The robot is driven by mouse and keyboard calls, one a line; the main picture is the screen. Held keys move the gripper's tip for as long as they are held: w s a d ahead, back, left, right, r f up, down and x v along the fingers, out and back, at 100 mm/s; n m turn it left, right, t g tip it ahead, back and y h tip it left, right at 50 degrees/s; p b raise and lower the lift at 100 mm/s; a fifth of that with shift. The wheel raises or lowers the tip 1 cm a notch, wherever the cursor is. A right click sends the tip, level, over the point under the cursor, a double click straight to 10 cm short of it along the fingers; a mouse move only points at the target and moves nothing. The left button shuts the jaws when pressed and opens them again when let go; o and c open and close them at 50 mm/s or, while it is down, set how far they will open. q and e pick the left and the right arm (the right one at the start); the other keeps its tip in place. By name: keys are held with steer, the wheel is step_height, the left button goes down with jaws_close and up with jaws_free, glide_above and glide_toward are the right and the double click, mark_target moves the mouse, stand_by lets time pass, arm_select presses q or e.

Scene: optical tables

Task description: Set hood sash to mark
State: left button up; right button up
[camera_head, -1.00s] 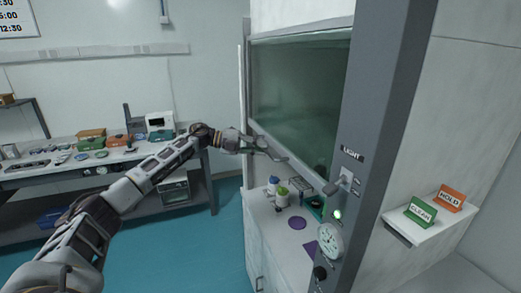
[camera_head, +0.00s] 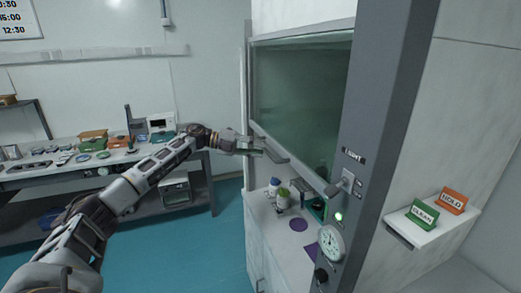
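The hood sash (camera_head: 300,95) is a greenish glass pane in a grey frame, partly raised, with an open gap between its lower edge and the worktop. Two dark grey handles stick out at its lower edge, a left one (camera_head: 276,156) and a right one (camera_head: 333,190). My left gripper (camera_head: 257,150) is right at the left handle, with its fingertips close to or touching it. It is too small to tell if the fingers are closed on it. I cannot make out a sash height mark. My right gripper is not in view.
The hood post (camera_head: 385,110) carries a light switch (camera_head: 348,180), a green lamp and a round gauge (camera_head: 331,243). Bottles (camera_head: 282,198) and a purple disc (camera_head: 298,224) are on the hood worktop. A shelf at right holds green CLEAN (camera_head: 423,215) and orange HOLD (camera_head: 452,201) signs. A cluttered bench stands left.

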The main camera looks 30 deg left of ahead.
arm_select(q)
steer(key=v, duration=1)
steer(key=shift+a, duration=0.15)
steer(key=shift+s, duration=0.1)
stand_by(0.3)
